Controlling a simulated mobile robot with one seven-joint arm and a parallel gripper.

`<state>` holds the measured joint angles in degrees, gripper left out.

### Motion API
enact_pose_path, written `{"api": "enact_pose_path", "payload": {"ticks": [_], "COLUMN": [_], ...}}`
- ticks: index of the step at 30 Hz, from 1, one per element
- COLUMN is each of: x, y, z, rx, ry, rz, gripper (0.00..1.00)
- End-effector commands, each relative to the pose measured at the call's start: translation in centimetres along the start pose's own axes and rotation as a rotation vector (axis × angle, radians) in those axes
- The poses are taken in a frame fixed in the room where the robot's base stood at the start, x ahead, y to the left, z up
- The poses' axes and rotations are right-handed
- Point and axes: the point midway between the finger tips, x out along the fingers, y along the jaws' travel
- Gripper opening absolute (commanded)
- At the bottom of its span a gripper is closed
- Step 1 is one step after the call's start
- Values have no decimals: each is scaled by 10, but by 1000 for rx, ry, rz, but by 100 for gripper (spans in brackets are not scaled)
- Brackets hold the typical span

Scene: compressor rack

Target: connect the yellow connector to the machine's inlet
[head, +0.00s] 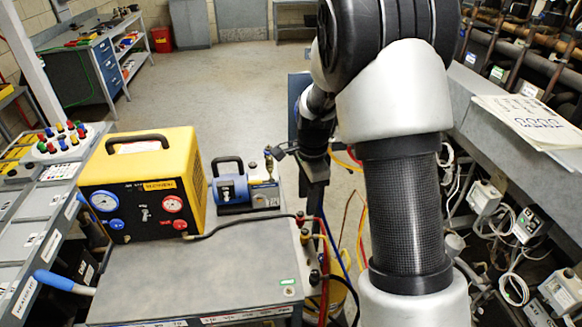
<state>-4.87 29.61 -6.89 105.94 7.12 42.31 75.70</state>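A yellow machine (150,160) with a blue-rimmed gauge and a red-rimmed gauge stands on the grey cart top. A small blue and silver pump (232,190) with a black handle is to its right. A brass-coloured upright fitting (268,162) shows at the pump's right end; I cannot tell whether it is the inlet or the connector. My gripper (277,153) is beside the top of this fitting, too small and dark to show its fingers or any contact. A yellow hose (345,160) runs partly hidden behind my arm; its end cannot be made out.
A black hose (245,222) crosses the cart top (200,280) from the yellow machine to fittings at the right edge. Red, blue and yellow hoses hang beside the cart. A control desk (45,200) is left, a ledge with papers (530,120) right. The cart's front is clear.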

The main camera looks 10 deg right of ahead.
Motion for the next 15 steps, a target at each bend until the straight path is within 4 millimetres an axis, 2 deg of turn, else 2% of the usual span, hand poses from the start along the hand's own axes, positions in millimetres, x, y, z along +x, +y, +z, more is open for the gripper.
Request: {"api": "enact_pose_path", "payload": {"ticks": [1, 3, 15], "x": [17, 32, 68], "y": [-3, -5, -6], "z": [-1, -3, -4], "rx": [46, 96, 143], "ry": [2, 5, 9], "rz": [21, 35, 47], "gripper": [39, 39, 39]}}
